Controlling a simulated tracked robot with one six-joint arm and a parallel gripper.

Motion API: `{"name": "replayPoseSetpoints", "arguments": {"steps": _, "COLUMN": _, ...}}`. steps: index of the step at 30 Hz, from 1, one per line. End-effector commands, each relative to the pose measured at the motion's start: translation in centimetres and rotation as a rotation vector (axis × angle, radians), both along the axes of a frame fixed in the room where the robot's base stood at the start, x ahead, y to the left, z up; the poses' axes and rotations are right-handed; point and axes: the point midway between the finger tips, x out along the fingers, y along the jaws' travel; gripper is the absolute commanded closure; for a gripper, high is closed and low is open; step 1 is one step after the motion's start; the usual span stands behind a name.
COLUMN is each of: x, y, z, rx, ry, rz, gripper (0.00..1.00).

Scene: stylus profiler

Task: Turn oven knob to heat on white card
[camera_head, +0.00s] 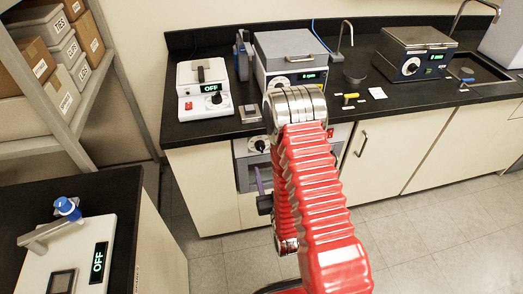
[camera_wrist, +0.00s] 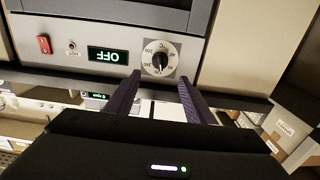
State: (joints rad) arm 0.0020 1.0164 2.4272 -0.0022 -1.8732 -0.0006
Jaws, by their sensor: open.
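The oven (camera_head: 243,176) is built in under the black counter, partly hidden by my arm. Its knob (camera_wrist: 160,58) is a black pointer on a pale numbered dial marked °C, beside a green display (camera_wrist: 109,55) reading OFF upside down in the wrist view. The knob also shows in the head view (camera_head: 259,146). My gripper (camera_wrist: 160,78) is open and empty, its purple fingertips apart on either side below the knob in the wrist view; contact cannot be told. A small white card (camera_head: 377,93) lies on the counter; its writing is too small to read.
A red switch (camera_wrist: 44,44) is on the oven panel. A dark side bench (camera_head: 120,195) is at left. Floor at lower right is clear.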

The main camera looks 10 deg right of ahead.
Motion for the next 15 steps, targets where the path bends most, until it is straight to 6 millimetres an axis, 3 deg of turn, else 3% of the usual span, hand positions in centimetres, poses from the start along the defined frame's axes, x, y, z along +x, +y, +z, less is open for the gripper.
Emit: {"name": "replayPoseSetpoints", "arguments": {"steps": 15, "x": 8.1, "y": 0.0, "z": 0.1, "rx": 0.001, "ry": -0.003, "rz": 0.0, "gripper": 0.51}}
